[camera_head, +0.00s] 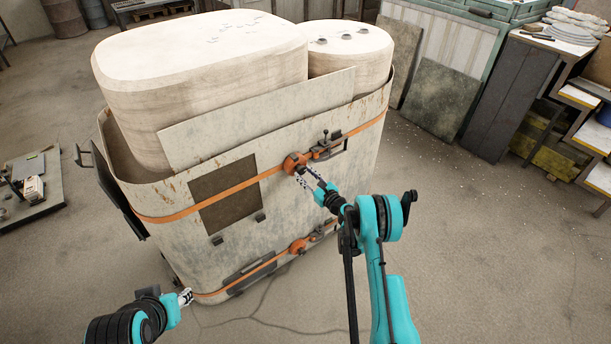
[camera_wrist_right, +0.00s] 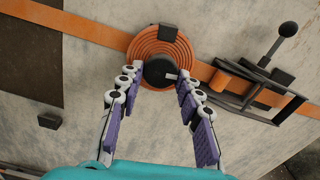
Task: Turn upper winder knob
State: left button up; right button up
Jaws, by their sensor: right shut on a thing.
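The upper winder (camera_head: 293,162) is an orange coil of strap on the side of the large pale container (camera_head: 330,135). In the right wrist view the coil (camera_wrist_right: 160,35) has a dark round knob (camera_wrist_right: 157,70) at its centre. My right gripper (camera_head: 306,178) reaches the winder from the front. In the wrist view its two purple-padded fingers (camera_wrist_right: 157,76) flank the knob and are shut on it; the exact contact is hard to see. My left gripper (camera_head: 186,297) is by the container's lower front left corner, away from the upper winder; its fingers are too small to read.
An orange strap (camera_head: 170,214) runs around the container to a ratchet buckle (camera_head: 326,146) with a lever, right of the upper winder. A second winder (camera_head: 298,246) sits below on a lower strap. The floor (camera_head: 470,270) at right is open.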

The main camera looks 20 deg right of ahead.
dwell(0.3)
jog(key=o, duration=1.1)
jog(key=shift+o, duration=0.2)
jog(key=v, duration=0.7)
jog(key=shift+s, duration=0.2)
jog(key=shift+r, duration=0.1)
